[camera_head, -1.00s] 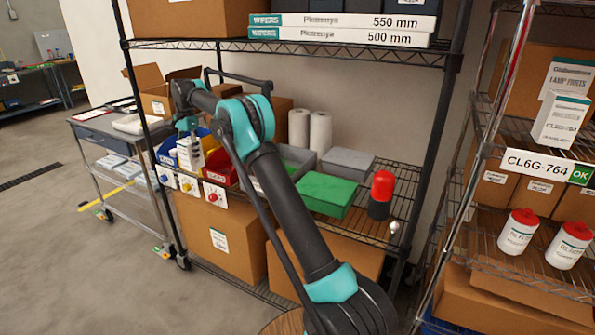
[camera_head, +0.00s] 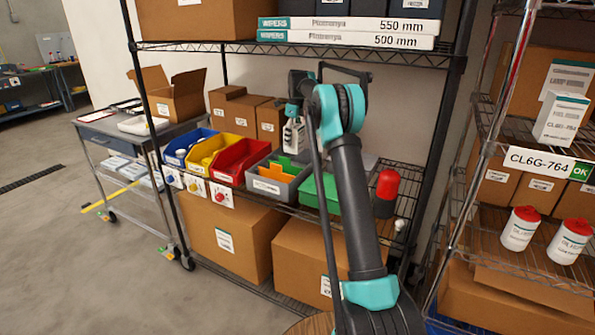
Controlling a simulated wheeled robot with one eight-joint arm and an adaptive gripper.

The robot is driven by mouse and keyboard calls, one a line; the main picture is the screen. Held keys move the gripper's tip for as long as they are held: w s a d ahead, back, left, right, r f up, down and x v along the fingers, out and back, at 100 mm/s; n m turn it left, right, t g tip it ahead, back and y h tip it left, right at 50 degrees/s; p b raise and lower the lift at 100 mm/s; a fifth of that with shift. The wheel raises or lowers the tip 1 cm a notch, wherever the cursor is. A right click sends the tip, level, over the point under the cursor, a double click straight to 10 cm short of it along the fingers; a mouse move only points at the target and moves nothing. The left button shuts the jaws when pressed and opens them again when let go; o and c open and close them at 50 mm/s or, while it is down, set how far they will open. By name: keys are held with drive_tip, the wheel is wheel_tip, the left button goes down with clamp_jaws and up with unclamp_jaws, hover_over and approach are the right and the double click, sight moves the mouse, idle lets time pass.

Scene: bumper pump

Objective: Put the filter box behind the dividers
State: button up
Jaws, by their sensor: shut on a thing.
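My gripper (camera_head: 294,122) is above the grey bin on the middle shelf, at the end of my raised arm. It is shut on a small whitish box (camera_head: 293,139), which looks like the filter box. The box hangs roughly upright; its markings are too small to read. The grey bin (camera_head: 272,188) has a white label on its front. Thin orange and green upright pieces (camera_head: 286,167), which look like the dividers, stand in it below the held box. My arm and the bin walls hide part of the bin's inside and the space behind it.
Red (camera_head: 240,160), yellow (camera_head: 207,151) and blue (camera_head: 186,146) bins stand left of the grey bin. Brown cartons (camera_head: 243,114) stand behind them. A green box (camera_head: 318,192) and a red-topped dark cylinder (camera_head: 386,190) are to the right. The wire shelf above (camera_head: 300,50) limits height.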

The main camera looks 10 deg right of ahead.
sight(294, 148)
drive_tip(key=f, duration=0.5)
drive_tip(key=shift+d+f, duration=0.15)
drive_tip(key=shift+d, duration=0.1)
drive_tip(key=shift+f, duration=2.3)
drive_tip(key=shift+f, duration=0.1)
drive_tip(key=o, duration=1.7)
drive_tip(key=r, duration=0.8)
drive_tip(key=s+d+r, duration=0.1)
drive_tip(key=r, duration=0.3)
drive_tip(key=shift+r, duration=0.1)
